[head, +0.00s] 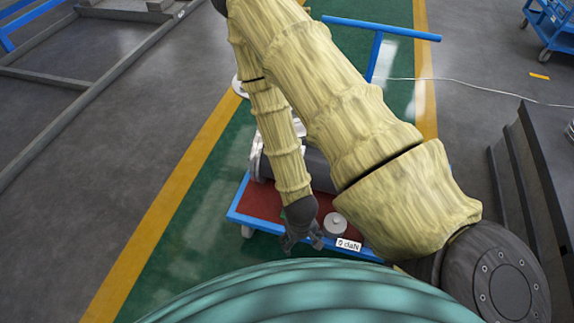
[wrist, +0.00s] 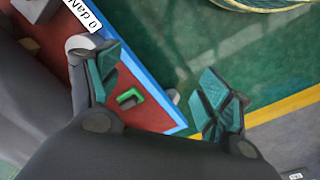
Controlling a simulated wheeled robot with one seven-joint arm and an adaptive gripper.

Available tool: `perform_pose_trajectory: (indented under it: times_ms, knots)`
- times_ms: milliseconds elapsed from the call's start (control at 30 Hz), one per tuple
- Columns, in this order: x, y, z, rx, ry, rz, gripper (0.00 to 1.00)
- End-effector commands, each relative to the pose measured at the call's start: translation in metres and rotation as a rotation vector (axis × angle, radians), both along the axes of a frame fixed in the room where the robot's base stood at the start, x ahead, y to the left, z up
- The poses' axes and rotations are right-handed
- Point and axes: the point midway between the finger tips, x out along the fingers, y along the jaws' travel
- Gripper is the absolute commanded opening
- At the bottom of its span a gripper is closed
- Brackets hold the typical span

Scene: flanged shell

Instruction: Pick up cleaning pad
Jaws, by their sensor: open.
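A small bright green piece with a dark middle (wrist: 130,98), which looks like the cleaning pad, lies on the red cart top near its blue edge in the wrist view. The green piece shows between the fingers, closer to the left one, and nothing is held. In the head view my gripper (head: 303,240) hangs over the cart's near side.
The cart (head: 258,199) has a red top, a blue frame and a blue handle (head: 382,27). A grey knobbed cylinder (head: 335,225) stands right of my gripper, near a "0 daN" label (head: 348,244). A large metal part (head: 318,168) lies behind, partly hidden by my arm.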

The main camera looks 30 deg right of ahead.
Motion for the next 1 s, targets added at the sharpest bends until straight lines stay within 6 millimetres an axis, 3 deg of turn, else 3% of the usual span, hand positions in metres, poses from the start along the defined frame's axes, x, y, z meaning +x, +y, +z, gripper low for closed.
perform_pose_trajectory:
  times_ms: [33,400,1000]
  knots:
    - [0.011,-0.005,-0.019,-0.006,-0.006,-0.021,0.79]
    - [0.078,-0.036,-0.065,-0.034,-0.010,-0.190,0.79]
    - [0.173,-0.077,-0.111,-0.010,-0.023,-0.481,0.79]
